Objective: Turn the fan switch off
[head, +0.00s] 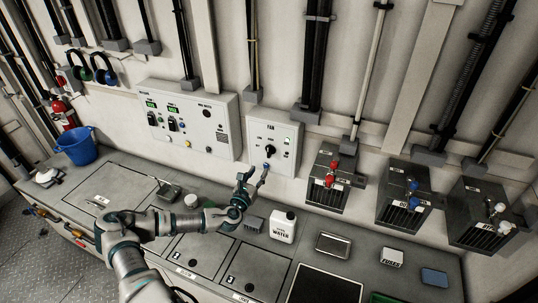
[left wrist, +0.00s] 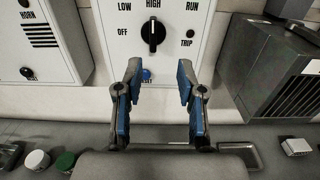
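The white fan box (head: 286,158) is on the back wall, with a black rotary switch (head: 271,148) on its front. In the left wrist view the switch (left wrist: 153,31) stands upright, in line with the HIGH label; LOW and OFF are to its left, RUN and TRIP to its right. A blue reset button (left wrist: 147,75) is below the switch, seen between the fingers. My left gripper (head: 254,173) is in front of and below the fan box. In the left wrist view its blue-padded fingers (left wrist: 158,70) are open and empty, apart from the switch. My right gripper is not in view.
A larger control panel (head: 225,112) is left of the fan box. Black boxes with a red valve (head: 331,181) and blue valves (head: 413,186) are to the right. A white water container (head: 283,227) and a metal tray (head: 332,245) stand on the bench below.

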